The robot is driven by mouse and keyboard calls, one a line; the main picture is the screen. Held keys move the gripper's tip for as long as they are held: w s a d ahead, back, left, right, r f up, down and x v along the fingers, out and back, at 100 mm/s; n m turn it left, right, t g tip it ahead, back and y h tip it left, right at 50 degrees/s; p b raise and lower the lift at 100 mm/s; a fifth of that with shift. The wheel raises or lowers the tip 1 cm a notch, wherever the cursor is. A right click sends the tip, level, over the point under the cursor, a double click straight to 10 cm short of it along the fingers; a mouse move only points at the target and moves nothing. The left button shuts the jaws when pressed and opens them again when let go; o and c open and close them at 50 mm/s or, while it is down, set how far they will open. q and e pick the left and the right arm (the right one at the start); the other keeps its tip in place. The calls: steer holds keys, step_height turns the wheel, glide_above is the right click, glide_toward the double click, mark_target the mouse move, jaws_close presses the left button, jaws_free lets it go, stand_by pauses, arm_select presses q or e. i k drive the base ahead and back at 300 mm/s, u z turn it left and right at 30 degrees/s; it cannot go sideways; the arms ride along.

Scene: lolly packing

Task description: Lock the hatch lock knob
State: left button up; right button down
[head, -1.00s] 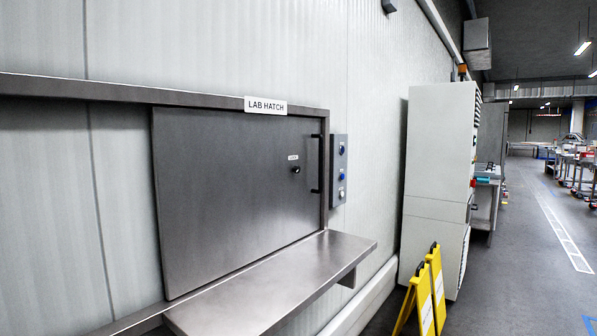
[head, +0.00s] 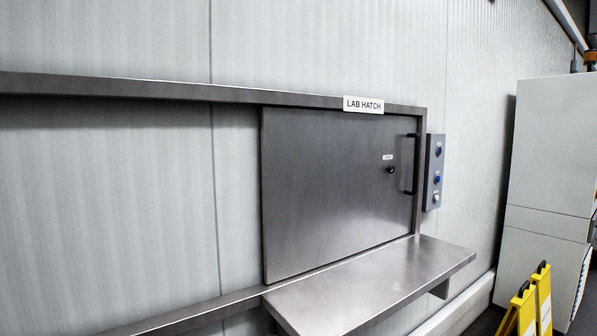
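The hatch lock knob (head: 390,170) is a small dark round knob on the right part of the grey metal hatch door (head: 325,200). A small white label (head: 387,157) sits just above it. The knob is too small to tell which way it is turned. The hatch door covers the right end of a long metal frame, under a LAB HATCH sign (head: 363,105). A dark vertical handle (head: 411,164) is at the door's right edge. Neither of my grippers is in view.
A metal shelf (head: 375,285) juts out below the hatch. A grey button panel (head: 435,172) is on the wall right of the frame. A yellow floor sign (head: 522,312) and a tall white cabinet (head: 552,150) stand at the right.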

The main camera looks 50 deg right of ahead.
mark_target(391, 169)
steer(key=u, duration=1.1)
steer(key=k, duration=0.55)
steer(key=z, duration=1.5)
